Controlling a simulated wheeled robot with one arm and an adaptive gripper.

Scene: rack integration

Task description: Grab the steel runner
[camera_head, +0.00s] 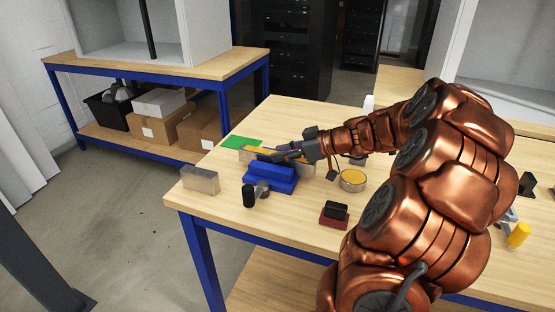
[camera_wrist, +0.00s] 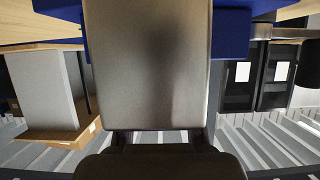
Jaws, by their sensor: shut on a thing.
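The steel runner (camera_wrist: 150,65) fills the middle of the wrist view as a smooth grey metal block. My gripper (camera_wrist: 160,142) is shut on its near end, with dark fingers at the bottom of that view. In the head view my gripper (camera_head: 268,156) reaches in from the right, over the back of a blue fixture (camera_head: 270,178). A pale metallic piece (camera_head: 246,155) shows at its fingertips, partly hidden by them. I cannot tell whether the runner touches the fixture.
A separate grey metal block (camera_head: 200,180) stands at the table's left edge. A black cylinder (camera_head: 249,195), a round tin with yellow contents (camera_head: 352,180) and a dark red block with a black top (camera_head: 334,215) are nearby. A green sheet (camera_head: 241,143) lies behind. The front table area is clear.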

